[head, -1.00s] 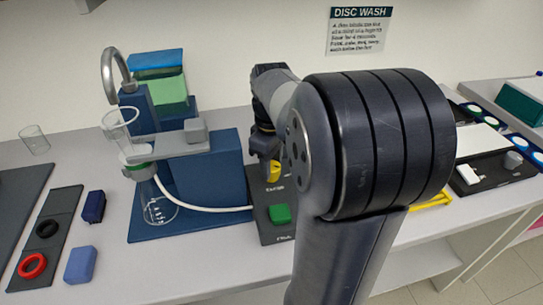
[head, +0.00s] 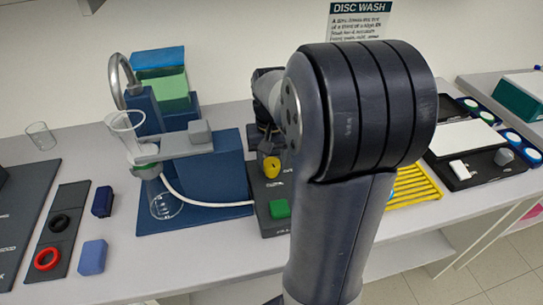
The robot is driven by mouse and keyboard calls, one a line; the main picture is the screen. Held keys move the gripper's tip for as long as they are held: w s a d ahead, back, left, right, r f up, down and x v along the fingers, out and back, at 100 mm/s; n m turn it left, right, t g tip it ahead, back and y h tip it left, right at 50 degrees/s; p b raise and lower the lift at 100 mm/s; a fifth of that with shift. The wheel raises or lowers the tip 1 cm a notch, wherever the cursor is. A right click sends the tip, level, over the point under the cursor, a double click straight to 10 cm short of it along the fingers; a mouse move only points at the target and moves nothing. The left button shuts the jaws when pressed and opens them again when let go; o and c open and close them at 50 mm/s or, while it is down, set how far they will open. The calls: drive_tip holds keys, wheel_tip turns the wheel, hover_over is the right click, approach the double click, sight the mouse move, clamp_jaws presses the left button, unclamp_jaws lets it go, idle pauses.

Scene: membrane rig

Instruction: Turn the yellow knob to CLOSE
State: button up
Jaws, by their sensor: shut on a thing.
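The yellow knob (head: 271,165) shows on a dark control plate right of the blue rig, in the head view. My gripper (head: 268,147) is over the knob, with its dark fingers at the knob's upper part. It is shut on the knob, though the fingertips are small and partly dark in shadow. A green button (head: 279,208) sits on the same plate (head: 275,228), in front of the knob. The lettering near the knob is too small to read. My arm hides the right part of the plate.
The blue rig (head: 216,172) with a glass funnel (head: 124,124), flask and white hose stands left of the plate. Red and black rings, blue blocks and a beaker (head: 41,136) lie farther left. A yellow ribbed rack (head: 413,185) and a dark tray (head: 480,172) are at right.

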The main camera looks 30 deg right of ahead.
sight(272, 162)
drive_tip(key=shift+m, duration=0.9)
drive_tip(key=o, duration=1)
drive_tip(key=shift+r, duration=0.1)
wheel_tip(272, 162, up, 11)
drive_tip(key=shift+f+p, duration=0.2)
drive_tip(key=shift+p, duration=0.2)
